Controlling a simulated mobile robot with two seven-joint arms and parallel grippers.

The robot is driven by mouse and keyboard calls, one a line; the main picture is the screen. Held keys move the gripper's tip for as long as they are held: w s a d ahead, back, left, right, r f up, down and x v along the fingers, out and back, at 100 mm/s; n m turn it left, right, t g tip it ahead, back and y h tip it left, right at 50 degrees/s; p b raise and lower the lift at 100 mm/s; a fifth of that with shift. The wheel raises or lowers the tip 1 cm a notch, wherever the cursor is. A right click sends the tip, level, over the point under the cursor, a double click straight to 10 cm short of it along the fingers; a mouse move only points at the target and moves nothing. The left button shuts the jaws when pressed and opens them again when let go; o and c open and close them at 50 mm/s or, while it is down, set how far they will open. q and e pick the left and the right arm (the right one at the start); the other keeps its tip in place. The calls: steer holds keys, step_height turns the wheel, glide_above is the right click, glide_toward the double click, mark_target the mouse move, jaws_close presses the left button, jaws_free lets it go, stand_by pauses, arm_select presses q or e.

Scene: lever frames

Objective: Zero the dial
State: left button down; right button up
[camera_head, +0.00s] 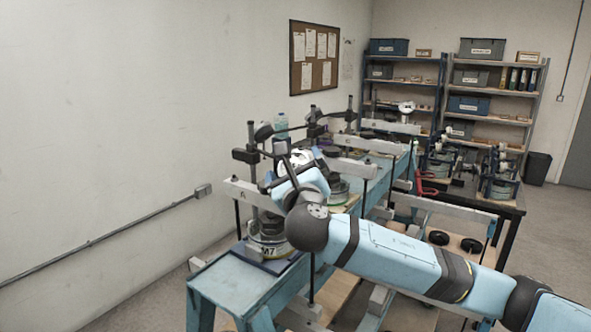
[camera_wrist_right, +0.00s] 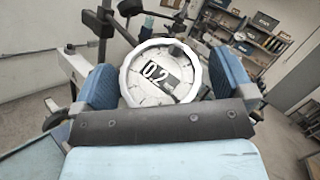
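The dial (camera_wrist_right: 163,75) is a round white-rimmed gauge whose face shows "0.2" in a dark window in the right wrist view. In the head view the white top of the dial (camera_head: 296,158) shows just past my right gripper (camera_head: 290,180), above the near lever frame (camera_head: 250,196). In the right wrist view the two blue pads of my right gripper (camera_wrist_right: 166,82) stand on either side of the dial, close to its rim. I cannot tell whether they touch it. The lower edge of the dial is near the dark gripper bar. My left gripper is not in view.
Several lever frames stand along the blue bench (camera_head: 236,284), with black posts and clamps close around my right gripper. A dark table (camera_head: 500,205) with more apparatus stands to the right. Shelves (camera_head: 468,75) are at the back.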

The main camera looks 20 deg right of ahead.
steer(key=shift+s+f, duration=0.1)
steer(key=shift+s, duration=0.05)
steer(key=b+v, duration=0.2)
steer(key=v, duration=1.1)
steer(key=shift+s+b, duration=0.25)
steer(key=shift+b, duration=0.1)
steer(key=shift+a, duration=0.1)
